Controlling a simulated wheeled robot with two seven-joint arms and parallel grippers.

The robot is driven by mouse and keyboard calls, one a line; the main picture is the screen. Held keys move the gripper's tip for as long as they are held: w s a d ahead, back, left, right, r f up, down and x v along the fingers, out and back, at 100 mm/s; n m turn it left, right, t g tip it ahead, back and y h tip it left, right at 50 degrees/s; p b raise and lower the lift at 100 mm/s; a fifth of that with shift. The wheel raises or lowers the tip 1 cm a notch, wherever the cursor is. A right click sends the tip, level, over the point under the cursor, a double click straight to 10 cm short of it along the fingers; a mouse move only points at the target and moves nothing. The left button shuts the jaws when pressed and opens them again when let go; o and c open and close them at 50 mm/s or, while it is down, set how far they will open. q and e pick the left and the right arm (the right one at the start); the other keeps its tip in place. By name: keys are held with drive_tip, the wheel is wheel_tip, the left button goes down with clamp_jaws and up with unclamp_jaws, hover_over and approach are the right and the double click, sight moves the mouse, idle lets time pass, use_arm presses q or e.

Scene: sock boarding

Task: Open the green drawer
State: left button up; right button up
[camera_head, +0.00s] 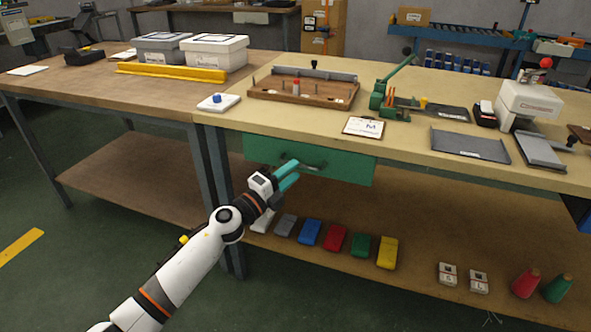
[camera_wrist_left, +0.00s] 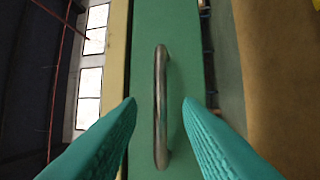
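The green drawer (camera_head: 345,166) sits under the right worktop and looks closed. Its metal bar handle is on the front and shows clearly in the left wrist view (camera_wrist_left: 160,105), running along the picture's height. My left gripper (camera_head: 291,175) is in front of the drawer's left half. Its teal fingers are open and point at the drawer front. In the left wrist view the fingers (camera_wrist_left: 158,104) lie on either side of the handle, with gaps to both sides. I cannot tell how far the fingertips are from the drawer front. My right gripper is in neither view.
The worktop (camera_head: 411,161) overhangs the drawer. A table leg (camera_head: 218,165) stands left of the drawer, close to my left forearm. On the lower shelf are several coloured blocks, such as a blue one (camera_head: 310,232). A wooden tray (camera_head: 303,92) stands above.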

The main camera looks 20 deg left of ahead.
use_arm(q)
drive_tip(key=shift+x, duration=1.2)
clamp_jaws()
drive_tip(key=shift+f, duration=0.1)
